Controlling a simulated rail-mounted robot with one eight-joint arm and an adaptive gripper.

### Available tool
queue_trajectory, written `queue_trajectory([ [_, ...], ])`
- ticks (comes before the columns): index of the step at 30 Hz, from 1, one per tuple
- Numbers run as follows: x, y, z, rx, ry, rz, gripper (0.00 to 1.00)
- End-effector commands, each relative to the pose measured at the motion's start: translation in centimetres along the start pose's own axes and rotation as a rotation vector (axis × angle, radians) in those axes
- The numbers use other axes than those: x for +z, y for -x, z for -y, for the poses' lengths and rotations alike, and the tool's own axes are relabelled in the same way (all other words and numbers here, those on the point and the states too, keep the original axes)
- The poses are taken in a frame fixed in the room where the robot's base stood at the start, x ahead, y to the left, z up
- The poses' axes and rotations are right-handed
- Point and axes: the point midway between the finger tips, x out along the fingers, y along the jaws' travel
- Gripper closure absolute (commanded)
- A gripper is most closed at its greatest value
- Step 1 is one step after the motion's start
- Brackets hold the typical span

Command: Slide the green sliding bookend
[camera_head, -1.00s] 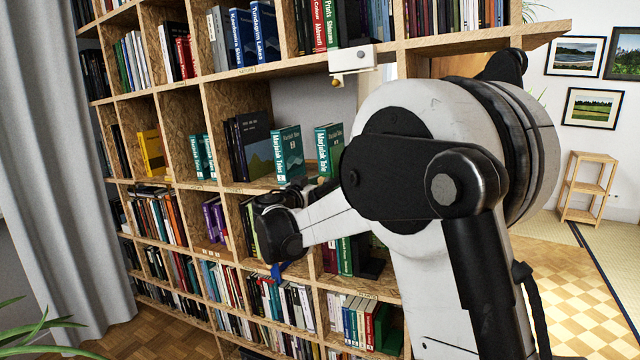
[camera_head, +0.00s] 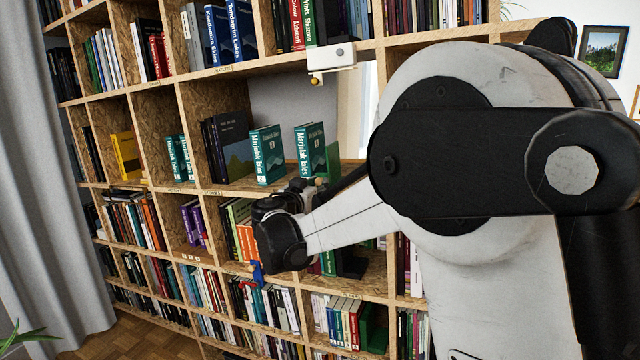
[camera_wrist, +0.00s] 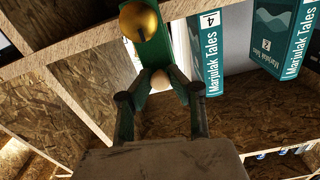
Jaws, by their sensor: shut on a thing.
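The green sliding bookend (camera_head: 332,158) stands upright beside a teal Marjulak Tales book (camera_head: 308,152) in the middle shelf compartment. In the wrist view its green body (camera_wrist: 155,45) runs down toward my fingers, next to the book marked 4 (camera_wrist: 212,45). My gripper (camera_wrist: 158,80) has its two dark fingers closed around a pale round knob (camera_wrist: 157,79) at the bookend. In the head view my gripper (camera_head: 312,186) is at the front edge of that compartment, partly hidden by my wrist.
Another teal book (camera_head: 267,155) stands apart to the left, with open shelf between the two. A gold ball (camera_wrist: 139,21) overlaps the green body in the wrist view. A white box (camera_head: 332,56) hangs at the shelf edge above. Shelf boards and dividers surround my gripper.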

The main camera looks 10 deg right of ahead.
Motion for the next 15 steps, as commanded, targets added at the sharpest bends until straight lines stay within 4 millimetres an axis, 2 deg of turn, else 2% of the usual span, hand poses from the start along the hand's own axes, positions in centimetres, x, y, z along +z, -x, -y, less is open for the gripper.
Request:
queue_trajectory([
  [2,0.00,-0.03,0.00,0.000,0.001,0.000,1.00],
  [3,0.00,-0.03,0.00,0.000,0.001,0.000,0.80],
  [7,0.00,-0.03,0.01,0.000,0.001,0.000,0.63],
  [15,0.00,0.06,0.03,0.000,0.000,0.000,0.63],
])
